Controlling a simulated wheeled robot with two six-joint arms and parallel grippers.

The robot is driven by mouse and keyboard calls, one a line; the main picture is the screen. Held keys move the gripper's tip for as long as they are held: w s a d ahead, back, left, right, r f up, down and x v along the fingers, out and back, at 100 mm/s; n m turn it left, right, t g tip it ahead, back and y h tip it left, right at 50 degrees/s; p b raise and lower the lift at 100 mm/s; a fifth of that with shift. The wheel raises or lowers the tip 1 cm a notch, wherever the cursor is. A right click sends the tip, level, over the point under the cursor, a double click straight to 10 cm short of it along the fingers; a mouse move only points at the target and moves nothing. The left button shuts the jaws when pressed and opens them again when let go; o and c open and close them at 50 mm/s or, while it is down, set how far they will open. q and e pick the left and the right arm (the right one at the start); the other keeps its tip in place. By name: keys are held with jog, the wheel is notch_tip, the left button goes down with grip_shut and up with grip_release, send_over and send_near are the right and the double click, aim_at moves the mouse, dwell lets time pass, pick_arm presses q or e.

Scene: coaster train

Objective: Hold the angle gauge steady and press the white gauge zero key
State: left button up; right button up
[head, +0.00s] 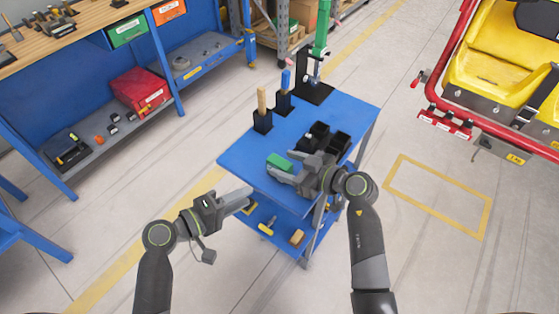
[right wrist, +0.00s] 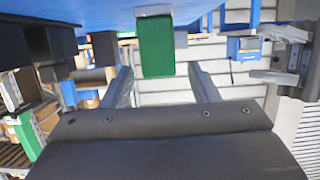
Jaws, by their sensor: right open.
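A green block-shaped object (head: 279,162), which looks like the angle gauge, is at the left front part of the blue cart's top. In the right wrist view the green gauge (right wrist: 155,48) shows a pale strip at its upper end; I cannot tell whether that is the white zero key. My right gripper (head: 284,172) is open beside the gauge. In the wrist view its two fingers (right wrist: 160,75) stand apart, one on each side of the gauge's line, with no visible contact. My left gripper (head: 248,195) is off the cart's left front edge, and its jaw gap is unclear.
The blue cart (head: 245,155) also carries black holders (head: 322,134), a wooden-handled tool (head: 262,101), a blue-handled tool (head: 285,80) and a green stand (head: 321,30). Its lower shelf holds a brush (head: 296,238). A workbench is at left, a yellow coaster seat (head: 490,60) at right.

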aim_at(282, 163)
jog(key=shift+x, duration=1.55)
jog(key=c, duration=1.1)
